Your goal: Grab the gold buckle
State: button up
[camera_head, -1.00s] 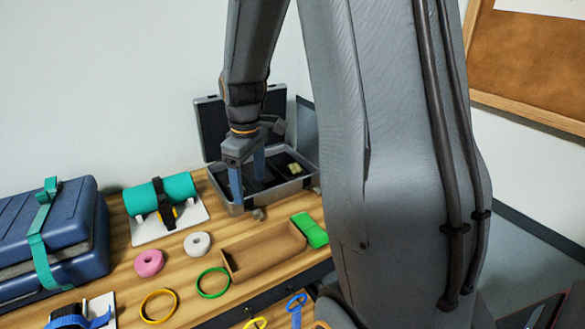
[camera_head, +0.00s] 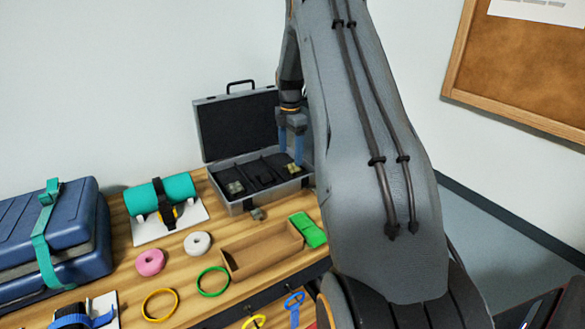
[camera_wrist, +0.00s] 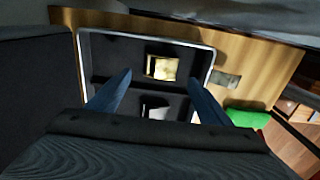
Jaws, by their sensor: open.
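The gold buckle (camera_wrist: 161,67) lies in a dark compartment of the open grey case and shows ahead, between my two fingers, in the wrist view. It also shows in the head view (camera_head: 293,168), close beside my fingertips, partly hidden. My gripper (camera_head: 291,158) is open over the right side of the case. Its blue fingers also show in the wrist view (camera_wrist: 160,78), spread apart with nothing held. A paler, silvery buckle (camera_wrist: 155,108) lies in the neighbouring compartment in the wrist view. The case (camera_head: 240,197) stands on the wooden table with its lid raised.
A tan tray (camera_head: 262,262) and green pad (camera_head: 307,230) lie in front of the case. A teal roll (camera_head: 158,193) on a white plate, rings and a strapped blue case (camera_head: 50,236) stand to the left. Dividers and the raised lid (camera_head: 237,127) bound the compartments.

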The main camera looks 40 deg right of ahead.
aim_at(292, 166)
jog(key=shift+d+f+p, duration=0.15)
jog(key=shift+f+p, duration=0.45)
jog(key=shift+f, duration=0.6)
jog(key=shift+d+f+p, duration=0.15)
jog(key=shift+f+p, duration=0.45)
jog(key=shift+f, duration=0.6)
jog(key=c, duration=1.2)
jog(key=shift+a+r, duration=0.1)
